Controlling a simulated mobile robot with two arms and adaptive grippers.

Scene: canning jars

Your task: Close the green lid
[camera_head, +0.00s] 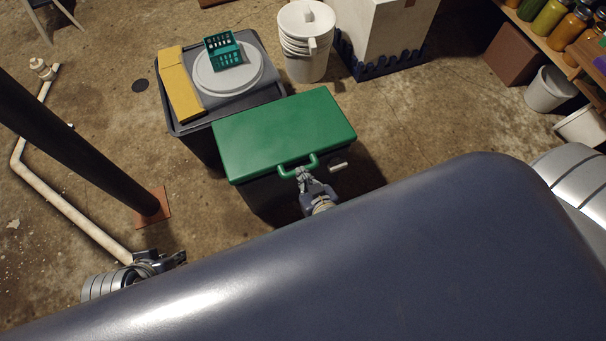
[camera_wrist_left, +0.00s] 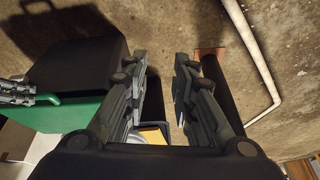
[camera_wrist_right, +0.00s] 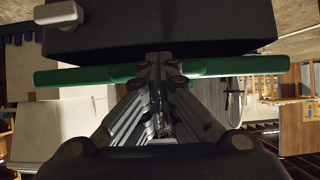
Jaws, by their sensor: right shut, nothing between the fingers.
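The green lid (camera_head: 285,130) lies flat across the top of a black box (camera_head: 275,192). A green handle (camera_head: 299,166) sticks out from its front edge. My right gripper (camera_head: 302,174) is at that handle, with its fingers together and nothing held. In the right wrist view the shut fingertips (camera_wrist_right: 160,66) overlap the green edge (camera_wrist_right: 90,75), with the dark box wall (camera_wrist_right: 155,30) behind; contact is unclear. My left gripper (camera_head: 178,259) is off to the left, away from the box. Its fingers are apart and empty in the left wrist view (camera_wrist_left: 160,75).
White buckets (camera_head: 305,60) stand behind. A black post (camera_head: 90,145) and a white pipe (camera_head: 70,212) are at left.

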